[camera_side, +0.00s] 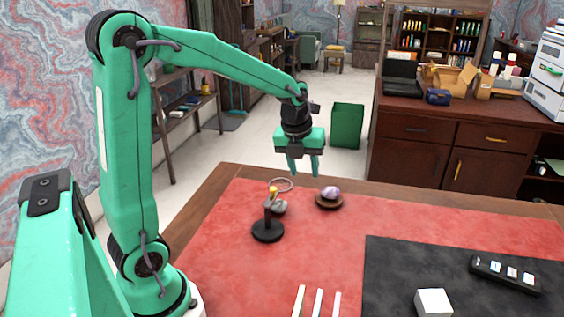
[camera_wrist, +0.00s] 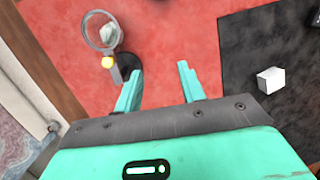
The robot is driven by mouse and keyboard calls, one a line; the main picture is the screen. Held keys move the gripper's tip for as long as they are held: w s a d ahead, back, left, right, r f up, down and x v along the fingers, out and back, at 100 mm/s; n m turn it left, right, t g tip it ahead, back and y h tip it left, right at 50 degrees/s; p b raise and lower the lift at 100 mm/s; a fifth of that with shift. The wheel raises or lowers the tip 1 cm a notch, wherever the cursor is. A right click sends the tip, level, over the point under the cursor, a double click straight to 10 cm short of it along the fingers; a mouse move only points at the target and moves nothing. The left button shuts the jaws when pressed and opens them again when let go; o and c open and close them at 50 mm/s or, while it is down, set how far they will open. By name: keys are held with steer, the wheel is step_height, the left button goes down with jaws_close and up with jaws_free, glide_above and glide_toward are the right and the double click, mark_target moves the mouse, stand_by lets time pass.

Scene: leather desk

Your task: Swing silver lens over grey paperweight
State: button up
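The silver lens (camera_side: 281,185) is a ring on an arm with a yellow knob (camera_side: 273,190), carried by a stand with a round black base (camera_side: 267,233). The grey paperweight (camera_side: 279,207) sits on the red desk top beside the stand, partly behind its post. In the wrist view the lens ring (camera_wrist: 90,40) frames the paperweight (camera_wrist: 109,33); from that slant I cannot tell whether it is directly above. My gripper (camera_side: 304,170) is open and empty, above the desk's far side. Its two fingers (camera_wrist: 158,87) are apart in the wrist view, below and right of the yellow knob (camera_wrist: 107,62).
A purple stone (camera_side: 331,192) rests on a brown round stand (camera_side: 329,203) right of the lens. A black mat (camera_side: 400,265) holds a white block (camera_side: 433,303) and a black button strip (camera_side: 505,274). White strips (camera_side: 318,303) lie at the front. Red surface between is clear.

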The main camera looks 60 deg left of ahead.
steer(key=s+a+n, duration=0.1)
steer(key=a+n, duration=0.2)
steer(key=n, duration=0.3)
steer(key=n+g, duration=0.3)
steer(key=n, duration=1.1)
glide_above(273, 188)
steer(key=shift+s+f+h, duration=0.1)
steer(key=shift+f+h, duration=0.15)
steer(key=shift+h, duration=0.05)
steer(key=shift+f, duration=0.15)
steer(key=shift+f, duration=3.75)
jaws_close()
